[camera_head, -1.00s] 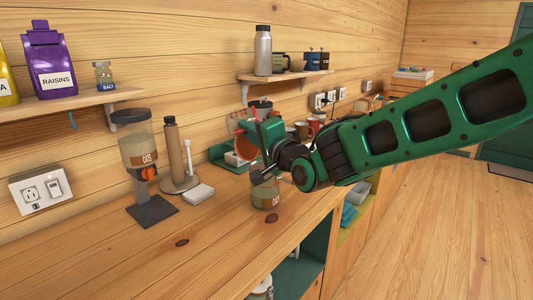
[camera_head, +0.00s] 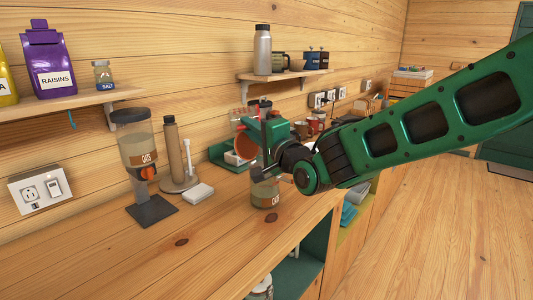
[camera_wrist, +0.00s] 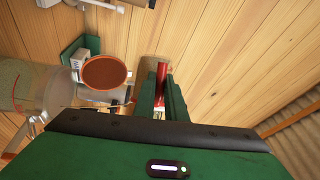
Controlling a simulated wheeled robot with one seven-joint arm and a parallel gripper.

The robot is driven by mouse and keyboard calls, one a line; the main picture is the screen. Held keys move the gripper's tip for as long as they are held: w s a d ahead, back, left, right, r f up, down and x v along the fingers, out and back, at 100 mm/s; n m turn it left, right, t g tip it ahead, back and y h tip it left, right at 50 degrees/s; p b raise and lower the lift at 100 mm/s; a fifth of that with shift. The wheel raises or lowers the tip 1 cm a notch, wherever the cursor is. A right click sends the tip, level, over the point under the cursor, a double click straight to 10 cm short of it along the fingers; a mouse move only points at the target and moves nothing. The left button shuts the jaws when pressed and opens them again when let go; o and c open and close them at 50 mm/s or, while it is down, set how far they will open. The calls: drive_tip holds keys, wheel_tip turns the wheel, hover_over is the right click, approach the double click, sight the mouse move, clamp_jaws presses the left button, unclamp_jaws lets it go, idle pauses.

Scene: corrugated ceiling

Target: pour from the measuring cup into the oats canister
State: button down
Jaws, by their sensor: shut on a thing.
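My gripper (camera_head: 264,135) is above the canister. In the wrist view my gripper (camera_wrist: 160,98) is shut on the red handle of the measuring cup (camera_wrist: 161,76). The cup's bowl and contents cannot be made out clearly.
Mugs (camera_head: 303,130) stand behind my arm. Shelves (camera_head: 283,76) run along the wall. The front left counter is clear.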

sight(259, 119)
drive_tip(key=shift+w+d+r+m+t, duration=0.1)
drive_tip(key=shift+d+r+m+t, duration=0.3)
drive_tip(key=shift+m, duration=0.65)
drive_tip(key=shift+w+d+r+m+t, duration=0.15)
drive_tip(key=shift+d+m+t, duration=0.15)
drive_tip(key=shift+m+t, duration=0.55)
drive_tip(key=shift+s+d+r+m+t, duration=0.1)
drive_tip(key=shift+d+r+m+t, duration=0.2)
drive_tip(key=shift+m, duration=1)
idle(1.2)
drive_tip(key=shift+w+d+r+m+h+b, duration=0.1)
drive_tip(key=shift+d+r+m+h+b, duration=0.1)
drive_tip(key=shift+m+h+b, duration=0.35)
drive_tip(key=shift+d+r+m+t+b, duration=0.15)
drive_tip(key=shift+r+m+t+b, duration=0.25)
drive_tip(key=shift+m+b, duration=0.65)
drive_tip(key=shift+a+f+b, duration=0.15)
drive_tip(key=shift+a+b, duration=0.1)
drive_tip(key=shift+b, duration=0.45)
drive_tip(key=shift+a+f, duration=0.1)
drive_tip(key=shift+a, duration=0.05)
drive_tip(key=shift+w+f+n+g, duration=0.15)
drive_tip(key=shift+f+n+g, duration=0.1)
drive_tip(key=shift+n, duration=0.25)
drive_tip(key=shift+w+f+n+g, duration=0.35)
drive_tip(key=shift+f+n, duration=0.2)
drive_tip(key=shift+n, duration=0.35)
